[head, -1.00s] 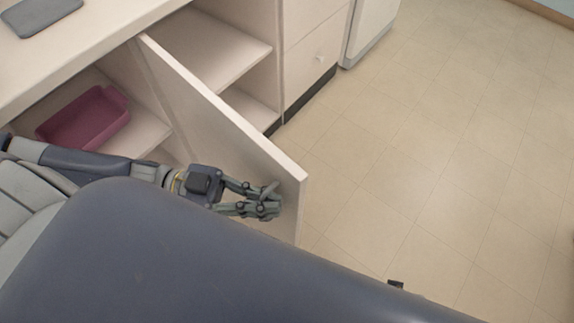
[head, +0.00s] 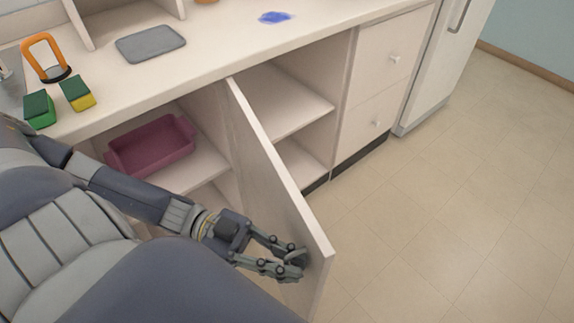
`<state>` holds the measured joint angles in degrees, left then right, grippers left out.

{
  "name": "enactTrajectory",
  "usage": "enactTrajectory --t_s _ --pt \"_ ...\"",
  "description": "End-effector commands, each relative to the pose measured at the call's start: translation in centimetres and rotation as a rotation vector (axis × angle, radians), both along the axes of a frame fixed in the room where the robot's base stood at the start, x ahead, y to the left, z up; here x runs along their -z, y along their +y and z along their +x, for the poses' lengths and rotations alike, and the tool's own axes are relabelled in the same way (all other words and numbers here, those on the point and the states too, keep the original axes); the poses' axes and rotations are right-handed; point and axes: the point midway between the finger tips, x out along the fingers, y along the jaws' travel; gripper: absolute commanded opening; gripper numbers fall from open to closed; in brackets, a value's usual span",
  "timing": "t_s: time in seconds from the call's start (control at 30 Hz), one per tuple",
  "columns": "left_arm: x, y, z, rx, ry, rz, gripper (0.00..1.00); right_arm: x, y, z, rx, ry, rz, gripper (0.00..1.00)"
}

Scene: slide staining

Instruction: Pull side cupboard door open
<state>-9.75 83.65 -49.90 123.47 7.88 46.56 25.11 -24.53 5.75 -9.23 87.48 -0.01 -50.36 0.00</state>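The cupboard door (head: 272,180) is a pale panel swung well out from the cabinet, its top edge running from the counter toward the lower right. Shelves show on both sides of it. My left gripper (head: 299,263) is at the door's left face, near its free outer end. Its fingers are close together around where a handle could be; the handle itself is hidden, so I cannot tell if they grip it. My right gripper is not in view.
A pink bin (head: 152,147) sits on the shelf left of the door. The counter (head: 224,50) holds a grey mat (head: 150,43), sponges (head: 77,93) and a blue stain (head: 274,17). Drawers (head: 385,70) and a white appliance (head: 440,65) stand to the right. The floor (head: 440,220) at right is clear.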

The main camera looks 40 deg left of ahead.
Motion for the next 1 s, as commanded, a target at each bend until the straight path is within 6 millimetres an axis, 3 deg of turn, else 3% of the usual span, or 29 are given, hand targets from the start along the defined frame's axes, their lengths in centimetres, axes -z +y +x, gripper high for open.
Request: enactTrajectory --t_s 0.27,0.47,0.67,1.0 --pt "0.2 0.0 -0.2 0.002 0.003 0.003 0.15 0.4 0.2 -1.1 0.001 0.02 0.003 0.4" --pt "0.3 0.3 -0.3 0.002 0.004 0.005 0.15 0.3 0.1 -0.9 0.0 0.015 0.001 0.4" --pt "0.4 3.1 -0.8 0.001 0.007 0.011 0.15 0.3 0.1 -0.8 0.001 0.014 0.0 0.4" --pt "0.3 9.7 -2.0 0.0 0.004 0.007 0.15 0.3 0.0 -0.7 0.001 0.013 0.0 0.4"
